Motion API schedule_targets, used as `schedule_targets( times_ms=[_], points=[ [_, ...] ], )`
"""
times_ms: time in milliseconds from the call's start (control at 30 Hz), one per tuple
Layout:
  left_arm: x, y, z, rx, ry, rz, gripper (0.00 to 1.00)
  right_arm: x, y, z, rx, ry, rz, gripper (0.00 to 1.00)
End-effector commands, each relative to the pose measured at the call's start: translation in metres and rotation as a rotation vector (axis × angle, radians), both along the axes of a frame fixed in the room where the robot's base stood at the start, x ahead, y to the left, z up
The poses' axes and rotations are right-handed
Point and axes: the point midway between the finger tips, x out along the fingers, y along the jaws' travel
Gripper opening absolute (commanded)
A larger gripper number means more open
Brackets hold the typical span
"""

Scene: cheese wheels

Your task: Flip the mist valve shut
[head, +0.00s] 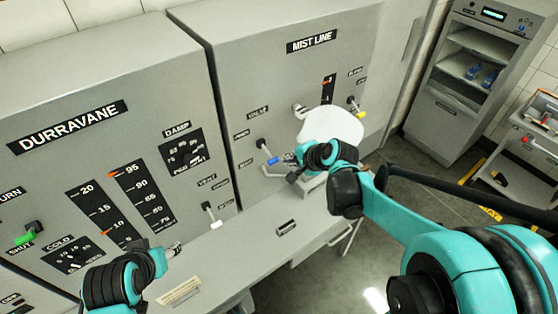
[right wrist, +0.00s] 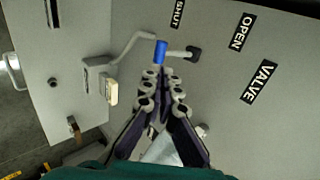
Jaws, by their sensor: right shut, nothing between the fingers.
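The mist valve is a small lever with a blue grip (head: 274,160) and a dark pivot (head: 262,143), on the grey panel under the MIST LINE sign (head: 312,42). In the right wrist view its blue grip (right wrist: 161,52) lies left of the black pivot (right wrist: 193,52), near the SHUT label (right wrist: 177,12); the OPEN label (right wrist: 241,30) is to the right. My right gripper (head: 287,161) is shut and empty, its fingertips (right wrist: 163,82) close by the blue grip; I cannot tell whether they touch. My left gripper (head: 176,248) is low at the left; its jaw gap is unclear.
A yellow-tipped lever (head: 358,112) is on the same panel, right of the valve. A white-tipped vent lever (head: 212,220) and a green-tipped lever (head: 27,236) are on the DURRAVANE panel. A grey ledge (head: 255,240) runs below; a cabinet (head: 468,80) stands at right.

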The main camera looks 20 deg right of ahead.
Motion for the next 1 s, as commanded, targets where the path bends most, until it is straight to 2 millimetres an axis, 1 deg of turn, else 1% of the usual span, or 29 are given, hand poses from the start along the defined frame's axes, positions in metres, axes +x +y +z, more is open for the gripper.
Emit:
schedule_targets(
  times_ms=[33, 200, 400, 600, 867, 933, 1000],
  points=[
    [0.0, 0.0, -0.001, 0.0, 0.0, 0.0, 0.5, 0.008, 0.003, -0.008, -0.002, -0.001, 0.003, 0.0],
    [0.0, 0.0, -0.002, 0.0, 0.0, 0.0, 0.5, 0.029, 0.011, -0.03, -0.001, -0.001, 0.003, 0.0],
    [0.0, 0.0, -0.001, 0.0, 0.0, 0.0, 0.5, 0.045, 0.017, -0.046, -0.001, 0.0, 0.002, 0.0],
    [0.0, 0.0, -0.001, 0.0, 0.0, 0.0, 0.5, 0.051, 0.019, -0.052, -0.001, 0.0, 0.001, 0.0],
    [0.0, 0.0, -0.001, 0.0, 0.0, 0.0, 0.5, 0.051, 0.019, -0.052, -0.001, 0.0, 0.001, 0.0],
    [0.0, 0.0, -0.003, 0.0, 0.0, 0.0, 0.5, 0.051, 0.019, -0.053, 0.001, -0.004, 0.001, 0.0],
    [0.0, 0.0, -0.009, 0.0, 0.0, 0.0, 0.5, 0.05, 0.019, -0.057, 0.005, -0.018, 0.001, 0.0]
  ],
)
